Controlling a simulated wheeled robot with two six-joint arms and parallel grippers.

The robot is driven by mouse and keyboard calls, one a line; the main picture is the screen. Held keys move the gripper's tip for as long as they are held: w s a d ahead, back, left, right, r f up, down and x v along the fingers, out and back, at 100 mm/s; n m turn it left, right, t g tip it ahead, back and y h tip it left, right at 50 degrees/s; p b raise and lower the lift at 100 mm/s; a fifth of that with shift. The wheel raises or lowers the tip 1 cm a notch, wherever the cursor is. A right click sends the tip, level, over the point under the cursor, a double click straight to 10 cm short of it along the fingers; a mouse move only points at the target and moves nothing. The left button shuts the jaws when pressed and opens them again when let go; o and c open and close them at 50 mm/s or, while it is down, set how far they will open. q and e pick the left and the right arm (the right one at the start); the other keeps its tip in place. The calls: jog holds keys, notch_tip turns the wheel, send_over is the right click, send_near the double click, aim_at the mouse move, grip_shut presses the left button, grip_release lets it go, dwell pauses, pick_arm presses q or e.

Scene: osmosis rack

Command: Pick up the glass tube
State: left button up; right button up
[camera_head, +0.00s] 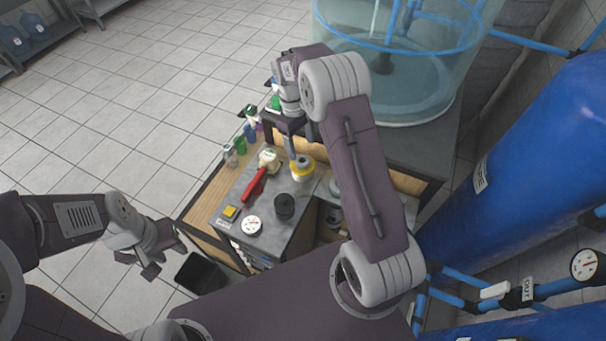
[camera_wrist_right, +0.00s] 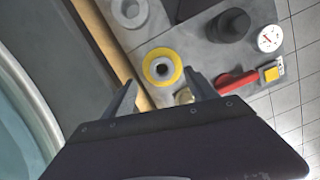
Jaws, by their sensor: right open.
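I cannot make out a glass tube for certain in either view. A clear, pale small container (camera_head: 230,155) stands at the bench's left edge, but it is too small to identify. My right gripper (camera_head: 291,150) reaches down over the bench beside a yellow-ringed round piece (camera_head: 302,168). In the right wrist view, my right gripper (camera_wrist_right: 162,77) is open with nothing held. The yellow ring (camera_wrist_right: 162,52) with its grey centre shows between and beyond its fingers. My left gripper (camera_head: 150,258) hangs left of the bench, away from its objects; its jaw opening is unclear.
The bench holds a red-handled tool (camera_head: 254,184), a black cylinder (camera_head: 284,206), a white gauge (camera_head: 251,225) and a yellow button box (camera_head: 229,212). Small green and blue bottles (camera_head: 240,144) line its left edge. A large clear tank (camera_head: 400,95) and blue cylinders (camera_head: 540,150) stand right.

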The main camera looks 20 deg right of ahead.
aim_at(302, 157)
jog(key=f, duration=0.1)
jog(key=f+p, duration=0.1)
jog(key=f, duration=0.2)
jog(key=shift+s+f+p, duration=0.35)
jog(key=shift+f+p, duration=0.05)
jog(key=shift+f, duration=0.3)
jog(key=c, duration=1.1)
